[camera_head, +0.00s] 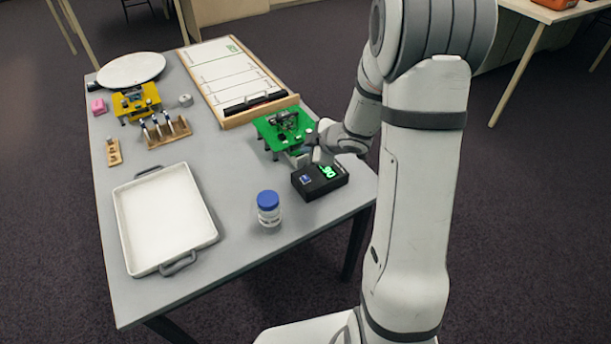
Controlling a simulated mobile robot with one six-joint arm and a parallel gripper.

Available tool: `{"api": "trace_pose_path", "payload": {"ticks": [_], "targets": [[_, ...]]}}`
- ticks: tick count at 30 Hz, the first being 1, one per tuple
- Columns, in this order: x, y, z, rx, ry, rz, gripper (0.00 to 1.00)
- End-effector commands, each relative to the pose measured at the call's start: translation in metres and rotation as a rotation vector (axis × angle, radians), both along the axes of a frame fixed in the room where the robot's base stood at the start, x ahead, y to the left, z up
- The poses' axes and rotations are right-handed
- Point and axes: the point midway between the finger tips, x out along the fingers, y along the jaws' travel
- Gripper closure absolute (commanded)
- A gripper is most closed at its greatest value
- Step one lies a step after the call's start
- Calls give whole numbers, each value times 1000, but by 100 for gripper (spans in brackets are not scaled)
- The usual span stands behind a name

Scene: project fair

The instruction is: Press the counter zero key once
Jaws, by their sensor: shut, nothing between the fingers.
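The counter is a small black box (322,184) near the right front edge of the grey table. Its lit green display (328,171) faces up, and a small blue-lit key (306,179) sits on the left of its top. My gripper (316,157) is shut and empty, just behind the counter's far side, close to the green stand. It seems a little above the table; whether it touches the counter I cannot tell. The blue key is in plain view, with no finger over it.
A green stand (272,131) with a device stands behind my gripper. A white bottle with a blue cap (268,207) is left of the counter. A white tray (120,215), a wooden rack (168,139), a yellow stand (131,100) and a white board (221,71) are further off.

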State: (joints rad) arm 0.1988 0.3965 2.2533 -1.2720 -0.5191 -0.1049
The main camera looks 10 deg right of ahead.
Motion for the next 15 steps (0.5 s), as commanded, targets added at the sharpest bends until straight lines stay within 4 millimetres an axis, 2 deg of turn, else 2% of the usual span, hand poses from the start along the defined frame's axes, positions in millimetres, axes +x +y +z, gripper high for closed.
{"api": "trace_pose_path", "payload": {"ticks": [8, 15], "targets": [[0, -1, -6, 0, 1, -3, 100], [0, -1, -30, 0, 0, -3, 100]]}}
